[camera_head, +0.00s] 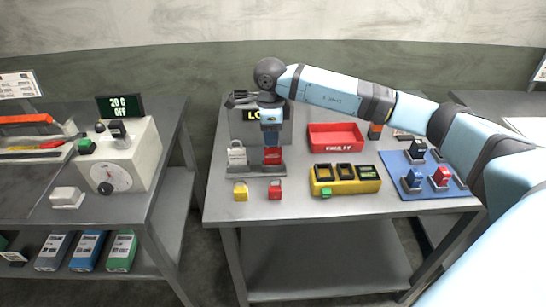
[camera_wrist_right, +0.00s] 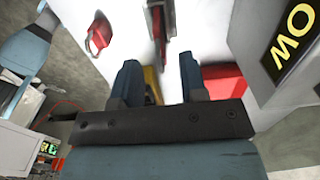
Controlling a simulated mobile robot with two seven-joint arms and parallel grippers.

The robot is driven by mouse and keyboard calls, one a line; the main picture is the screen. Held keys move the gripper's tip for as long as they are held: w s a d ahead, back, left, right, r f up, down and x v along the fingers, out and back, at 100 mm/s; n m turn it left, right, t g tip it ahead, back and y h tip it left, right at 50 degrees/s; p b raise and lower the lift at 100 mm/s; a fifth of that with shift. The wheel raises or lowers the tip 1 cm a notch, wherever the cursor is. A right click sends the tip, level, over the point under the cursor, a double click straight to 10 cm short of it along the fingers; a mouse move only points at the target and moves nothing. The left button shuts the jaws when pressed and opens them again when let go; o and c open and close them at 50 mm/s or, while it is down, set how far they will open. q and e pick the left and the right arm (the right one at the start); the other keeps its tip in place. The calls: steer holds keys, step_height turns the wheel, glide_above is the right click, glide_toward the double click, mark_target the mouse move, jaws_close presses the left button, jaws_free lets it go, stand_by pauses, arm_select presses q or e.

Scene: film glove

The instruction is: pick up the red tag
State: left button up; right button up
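A red tag (camera_head: 273,157) stands at the grey rack, right of a white one (camera_head: 237,154), partly hidden by my right gripper. In the wrist view a narrow red piece (camera_wrist_right: 156,22), seemingly this tag edge-on, lies ahead of the fingertips, in line with the gap between them. My right gripper (camera_head: 271,143) points down just above the tag. Its two blue fingers (camera_wrist_right: 158,72) are apart, with nothing visibly held between them. A red padlock-like piece (camera_head: 275,189) lies on the table in front of the rack; it also shows in the wrist view (camera_wrist_right: 98,35). My left gripper is out of view.
A grey display panel (camera_head: 243,126) stands behind the gripper. A yellow padlock-like piece (camera_head: 240,191) is at the front left. To the right are a red bin (camera_head: 336,148), a yellow box (camera_head: 345,188) and a blue mat (camera_head: 441,188). The table's front edge is clear.

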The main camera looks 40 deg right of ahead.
mark_target(271, 148)
steer(key=shift+f+p, duration=0.45)
steer(key=shift+f, duration=2.3)
steer(key=shift+s, duration=0.1)
jaws_close()
